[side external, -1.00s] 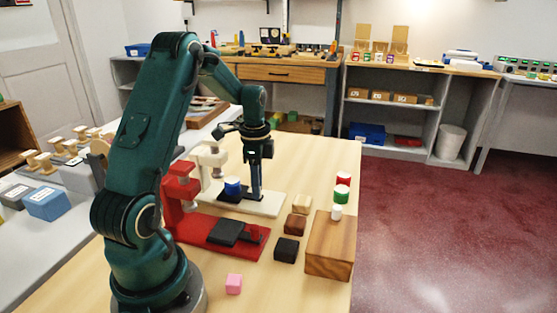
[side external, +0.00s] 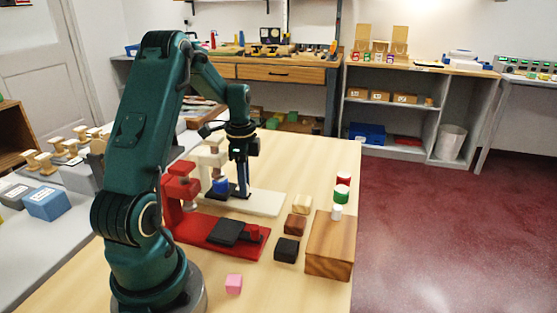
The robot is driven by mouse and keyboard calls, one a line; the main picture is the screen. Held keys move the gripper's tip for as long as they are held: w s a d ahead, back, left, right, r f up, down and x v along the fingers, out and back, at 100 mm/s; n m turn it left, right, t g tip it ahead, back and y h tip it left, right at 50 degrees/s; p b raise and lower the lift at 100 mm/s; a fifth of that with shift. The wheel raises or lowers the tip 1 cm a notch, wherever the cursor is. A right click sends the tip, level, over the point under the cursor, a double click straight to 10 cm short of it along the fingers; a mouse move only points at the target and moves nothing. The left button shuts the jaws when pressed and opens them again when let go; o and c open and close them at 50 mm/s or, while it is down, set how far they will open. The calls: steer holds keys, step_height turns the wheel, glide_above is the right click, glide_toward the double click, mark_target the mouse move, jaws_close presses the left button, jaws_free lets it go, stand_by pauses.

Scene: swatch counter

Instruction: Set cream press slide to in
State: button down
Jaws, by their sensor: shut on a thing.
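The cream press (side external: 262,204) stands on the table behind the red press, its upright at the left. Its dark slide (side external: 222,196) lies on the base near the upright and carries a blue round piece (side external: 221,185). The blue piece is under or very close to the cream press head (side external: 214,158); the exact alignment is hard to tell. My gripper (side external: 242,193) points down at the right end of the slide, shut on its handle, which the fingers mostly hide.
The red press (side external: 205,231) with its own dark slide (side external: 227,232) stands in front. Several small blocks, including a dark block (side external: 287,249) and a pink block (side external: 233,283), and a wooden box (side external: 329,247) are to the right and front.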

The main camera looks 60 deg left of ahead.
steer(key=shift+s+a, duration=0.35)
steer(key=shift+s, duration=0.05)
steer(key=c, duration=0.7)
jaws_free()
steer(key=shift+r, duration=2.6)
steer(key=shift+w+d, duration=0.1)
